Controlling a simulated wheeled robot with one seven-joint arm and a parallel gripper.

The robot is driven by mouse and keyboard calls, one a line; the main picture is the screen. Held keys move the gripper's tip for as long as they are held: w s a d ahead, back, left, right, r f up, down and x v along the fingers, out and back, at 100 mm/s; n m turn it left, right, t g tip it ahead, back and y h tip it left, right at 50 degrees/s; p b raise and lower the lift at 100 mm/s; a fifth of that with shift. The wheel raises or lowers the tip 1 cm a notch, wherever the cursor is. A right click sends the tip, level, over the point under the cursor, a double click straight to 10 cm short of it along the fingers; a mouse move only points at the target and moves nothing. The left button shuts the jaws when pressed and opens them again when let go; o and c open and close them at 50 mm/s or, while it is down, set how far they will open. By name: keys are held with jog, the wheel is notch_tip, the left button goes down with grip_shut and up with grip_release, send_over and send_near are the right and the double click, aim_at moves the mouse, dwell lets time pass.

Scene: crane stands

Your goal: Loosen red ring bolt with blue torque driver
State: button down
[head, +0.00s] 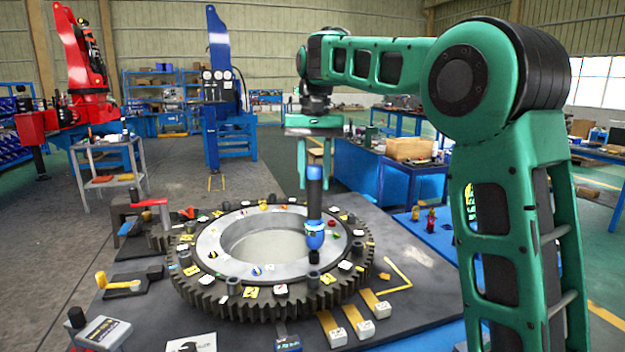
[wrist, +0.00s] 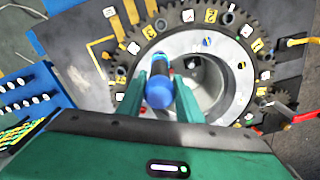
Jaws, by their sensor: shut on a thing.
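My gripper (head: 314,180) is shut on the blue torque driver (head: 315,208) and holds it upright, with its black lower end (head: 314,256) down over the front right of the ring gear. Whether that end touches a bolt cannot be told. In the wrist view the blue driver (wrist: 159,92) sits between my two green fingers. The toothed ring gear (head: 205,288) lies flat on the dark bench, with several dark bolts and coloured tags on it. A small red piece (head: 332,223) shows on the ring just right of the driver; I cannot tell if it is the red ring bolt.
A red-handled lever (head: 150,203) and a yellow-handled tool (head: 120,285) stand left of the ring. White-tagged blocks (head: 366,328) lie at its front right. A small bottle (head: 431,221) stands on the blue surface to the right. A blue crane stand (head: 228,100) is behind.

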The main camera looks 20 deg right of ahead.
jog(key=shift+f, duration=0.1)
jog(key=shift+w+r, duration=0.1)
jog(key=shift+r, duration=2.6)
